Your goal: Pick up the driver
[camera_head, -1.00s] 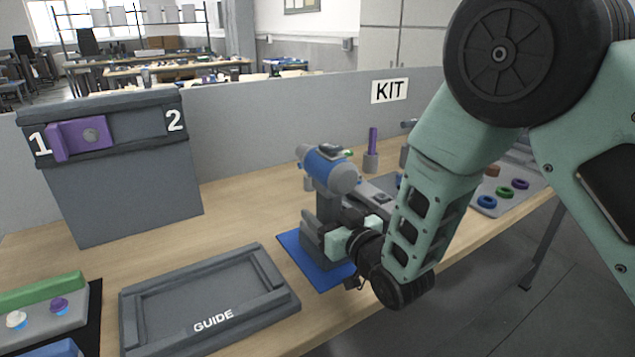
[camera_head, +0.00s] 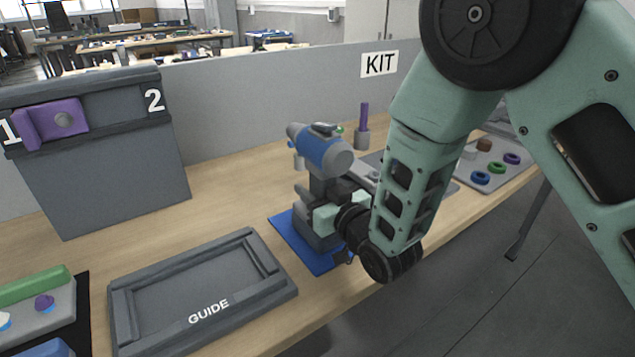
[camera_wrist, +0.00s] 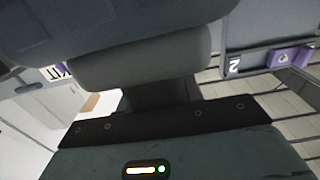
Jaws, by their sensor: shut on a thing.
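The driver (camera_head: 326,151) is a blue and grey power tool. It stands upright over a blue mat (camera_head: 283,224) on the table in the head view. My gripper (camera_head: 328,201) is shut on the driver's grey handle from the right side. In the wrist view the driver's grey body (camera_wrist: 140,62) fills the upper middle, close above my gripper (camera_wrist: 160,108). I cannot tell whether the driver's base touches the mat.
A grey guide tray (camera_head: 125,315) lies at the front left of the driver. A grey box (camera_head: 115,195) marked 1 and 2 stands behind it. A grey kit tray (camera_head: 490,184) with coloured rings is at the right. A low grey wall (camera_head: 240,110) runs along the back.

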